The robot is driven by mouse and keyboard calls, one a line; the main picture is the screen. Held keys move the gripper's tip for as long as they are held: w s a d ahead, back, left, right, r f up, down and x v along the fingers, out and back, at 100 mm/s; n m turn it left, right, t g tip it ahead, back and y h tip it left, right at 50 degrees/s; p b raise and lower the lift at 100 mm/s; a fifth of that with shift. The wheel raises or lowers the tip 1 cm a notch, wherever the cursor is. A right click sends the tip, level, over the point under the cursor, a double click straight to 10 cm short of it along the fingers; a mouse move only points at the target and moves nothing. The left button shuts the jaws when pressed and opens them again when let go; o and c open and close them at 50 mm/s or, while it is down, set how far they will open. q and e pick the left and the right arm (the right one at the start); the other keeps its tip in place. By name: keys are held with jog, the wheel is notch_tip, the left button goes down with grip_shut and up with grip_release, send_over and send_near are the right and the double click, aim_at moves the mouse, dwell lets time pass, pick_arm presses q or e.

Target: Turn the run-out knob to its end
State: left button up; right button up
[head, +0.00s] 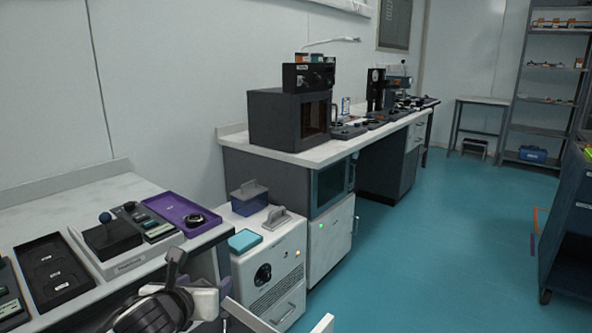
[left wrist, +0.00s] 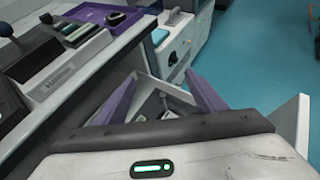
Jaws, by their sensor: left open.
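No knob has a readable run-out label. A round black knob (head: 263,274) is on the front of the white cabinet (head: 285,262) beside the near table; it also shows small in the left wrist view (left wrist: 172,59). A black round piece (head: 195,220) lies on the purple tray (head: 165,208) at the near table's right end. My left gripper (head: 205,292) is low in the head view, in front of that table. My right gripper is not identifiable.
The near table (head: 120,190) holds a box with a blue ball-top lever (head: 105,217) and a black tray (head: 50,270). A teal block (head: 245,240) and a grey-handled piece (head: 275,218) are on the cabinet. Blue floor (head: 430,260) is clear to the right.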

pick_arm(q)
jog(key=s+r+p, duration=0.4)
jog(key=r+p, duration=0.1)
jog(key=r, duration=0.5)
jog(key=s+a+r+p, duration=0.1)
jog(key=s+r+p, duration=0.3)
jog(key=r, duration=0.5)
jog(key=s+r+p, duration=0.4)
jog(key=r+p, duration=0.1)
jog(key=r, duration=0.5)
jog(key=shift+s+a+r+p, duration=0.2)
jog(key=shift+s+r+p, duration=0.1)
jog(key=shift+r+p, duration=0.05)
pick_arm(e)
notch_tip(320, 180, up, 11)
jog(key=d, duration=0.1)
jog(key=shift+s+d+h, duration=0.25)
jog(key=shift+s+h, duration=0.05)
jog(key=shift+s, duration=0.1)
